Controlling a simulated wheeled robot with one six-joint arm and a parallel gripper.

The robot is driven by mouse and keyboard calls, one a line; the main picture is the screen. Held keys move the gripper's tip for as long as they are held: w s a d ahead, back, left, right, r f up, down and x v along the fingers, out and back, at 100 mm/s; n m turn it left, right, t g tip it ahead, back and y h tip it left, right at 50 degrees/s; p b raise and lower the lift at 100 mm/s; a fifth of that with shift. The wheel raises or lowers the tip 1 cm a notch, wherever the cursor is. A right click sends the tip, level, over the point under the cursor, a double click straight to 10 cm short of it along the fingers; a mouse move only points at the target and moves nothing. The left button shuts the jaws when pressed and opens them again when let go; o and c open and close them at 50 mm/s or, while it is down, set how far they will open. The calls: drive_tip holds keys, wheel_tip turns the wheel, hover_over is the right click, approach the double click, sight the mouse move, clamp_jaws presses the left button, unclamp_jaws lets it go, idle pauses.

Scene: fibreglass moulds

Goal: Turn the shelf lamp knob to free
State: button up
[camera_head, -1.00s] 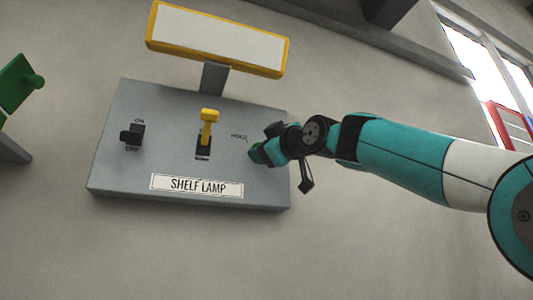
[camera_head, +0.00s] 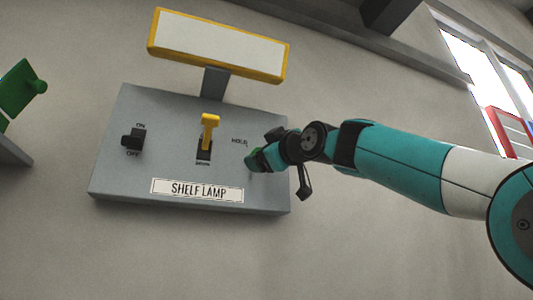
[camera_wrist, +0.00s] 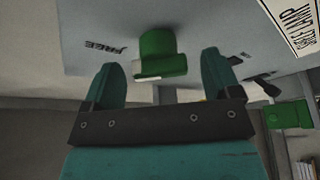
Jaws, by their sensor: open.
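The grey shelf lamp panel (camera_head: 120,180) is on the wall, with its label "SHELF LAMP" (camera_head: 197,189). In the wrist view, the green knob (camera_wrist: 158,46) stands out from the panel between my gripper's two teal fingers. My gripper (camera_wrist: 163,70) is open, with a gap visible on each side of the knob. The word "FREE" (camera_wrist: 106,47) is left of the knob there. In the head view, my gripper (camera_head: 262,154) is at the panel's right side and mostly hides the knob. The word "HOLD" (camera_head: 239,142) is just left of it. I cannot tell which word the knob points to.
A black ON/OFF switch (camera_head: 133,139) and a yellow lever (camera_head: 210,126) are on the panel, left of my gripper. A yellow-framed lamp (camera_head: 217,45) stands above it. A green object (camera_head: 20,88) is at the far left. The wall below the panel is clear.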

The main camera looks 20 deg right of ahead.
drive_tip(key=b+v, duration=0.7)
drive_tip(key=v, duration=1)
drive_tip(key=shift+s+b, duration=0.2)
drive_tip(key=shift+b, duration=0.2)
